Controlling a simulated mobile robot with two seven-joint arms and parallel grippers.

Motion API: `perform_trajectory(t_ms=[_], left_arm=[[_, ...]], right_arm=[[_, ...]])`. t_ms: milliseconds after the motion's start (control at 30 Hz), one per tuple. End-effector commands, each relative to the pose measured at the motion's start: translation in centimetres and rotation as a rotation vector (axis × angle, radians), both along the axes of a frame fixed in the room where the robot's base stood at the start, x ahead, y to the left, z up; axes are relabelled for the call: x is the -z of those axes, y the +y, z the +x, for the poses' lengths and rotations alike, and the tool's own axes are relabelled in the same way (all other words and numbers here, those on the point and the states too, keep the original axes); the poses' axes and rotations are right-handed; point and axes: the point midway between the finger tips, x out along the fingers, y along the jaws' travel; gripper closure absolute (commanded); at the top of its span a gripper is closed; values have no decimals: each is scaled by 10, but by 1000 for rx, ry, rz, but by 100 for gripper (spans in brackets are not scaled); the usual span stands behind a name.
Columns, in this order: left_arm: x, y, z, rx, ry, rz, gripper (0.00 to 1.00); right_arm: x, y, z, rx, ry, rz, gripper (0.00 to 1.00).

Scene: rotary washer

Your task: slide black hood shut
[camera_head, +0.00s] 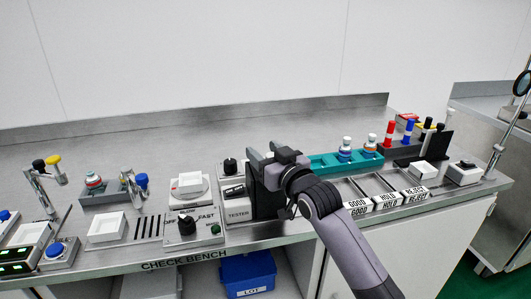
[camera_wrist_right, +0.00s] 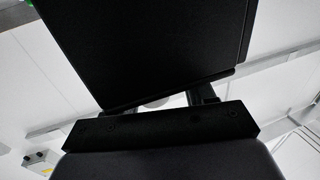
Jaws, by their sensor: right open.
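The black hood (camera_head: 260,203) stands upright at the right side of the tester (camera_head: 238,213) on the check bench. My right arm covers part of it. In the right wrist view, a large dark panel that looks like the hood (camera_wrist_right: 150,45) fills the upper middle. My right gripper (camera_head: 262,151) is open at the hood's upper edge, with its fingers pointing away to the back. I cannot tell whether the fingers touch the hood. My left gripper is out of view.
The teal rack (camera_head: 327,161) with bottles and the labelled GOOD, HOLD and REJECT bins (camera_head: 386,200) are to the right of my gripper. The white device with a black FAST knob (camera_head: 187,225) is left of the tester. The bench's back strip (camera_head: 150,145) is clear.

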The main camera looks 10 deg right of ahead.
Motion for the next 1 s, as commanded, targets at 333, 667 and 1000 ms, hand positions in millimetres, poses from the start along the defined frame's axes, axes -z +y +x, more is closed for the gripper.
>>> perform_trajectory(t_ms=[333,667,1000], left_arm=[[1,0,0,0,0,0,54],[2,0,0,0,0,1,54],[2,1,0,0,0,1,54]], right_arm=[[2,-10,-32,0,2,-1,46],[1,-19,-64,-2,0,1,46],[0,-20,-68,-2,0,1,46]])
